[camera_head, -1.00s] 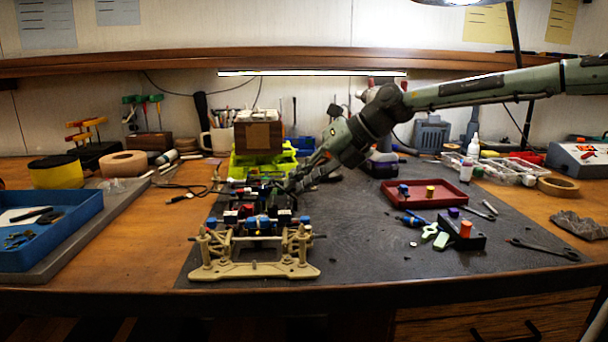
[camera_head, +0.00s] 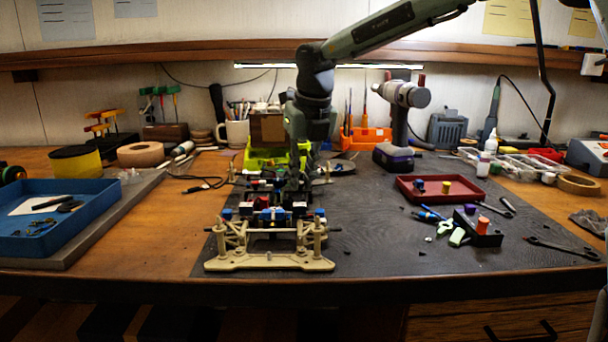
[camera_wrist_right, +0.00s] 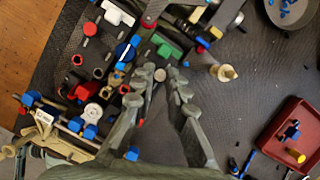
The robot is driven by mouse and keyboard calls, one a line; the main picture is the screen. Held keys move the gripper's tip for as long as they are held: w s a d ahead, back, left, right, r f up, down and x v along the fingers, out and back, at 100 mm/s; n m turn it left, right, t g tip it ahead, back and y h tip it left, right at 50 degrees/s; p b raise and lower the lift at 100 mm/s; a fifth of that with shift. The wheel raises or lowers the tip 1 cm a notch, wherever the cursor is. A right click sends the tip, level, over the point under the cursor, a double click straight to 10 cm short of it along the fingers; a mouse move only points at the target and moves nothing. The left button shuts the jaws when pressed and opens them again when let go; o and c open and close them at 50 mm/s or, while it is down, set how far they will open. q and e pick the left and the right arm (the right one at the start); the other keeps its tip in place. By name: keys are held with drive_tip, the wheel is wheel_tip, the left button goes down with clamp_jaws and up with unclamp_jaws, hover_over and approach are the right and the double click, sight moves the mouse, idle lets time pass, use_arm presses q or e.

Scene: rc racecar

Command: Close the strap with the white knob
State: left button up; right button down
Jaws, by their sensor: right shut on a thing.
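The RC car chassis (camera_head: 270,262) stands on the dark mat at the front middle, a tan frame carrying red, blue and black parts. My right gripper (camera_head: 293,198) reaches down over the chassis from above. In the right wrist view its two fingers (camera_wrist_right: 163,72) are close together. A small pale round piece, which looks like the white knob (camera_wrist_right: 159,75), shows between the fingertips. The strap cannot be made out clearly; the fingers hide part of that area. A larger white disc (camera_wrist_right: 92,113) sits on the chassis beside the fingers. My left gripper is not in view.
A red tray (camera_head: 440,196) with small knobs lies right of the chassis, near a black block with an orange knob (camera_head: 483,225). A blue tray (camera_head: 85,236) is at the left. A drill (camera_head: 398,120) and a green bin (camera_head: 262,158) stand behind.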

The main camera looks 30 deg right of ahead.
idle(0.4)
drive_tip(key=c, duration=1.5)
unclamp_jaws()
drive_tip(key=shift+c, duration=0.2)
drive_tip(key=v, duration=1.2)
drive_tip(key=shift+a, duration=0.1)
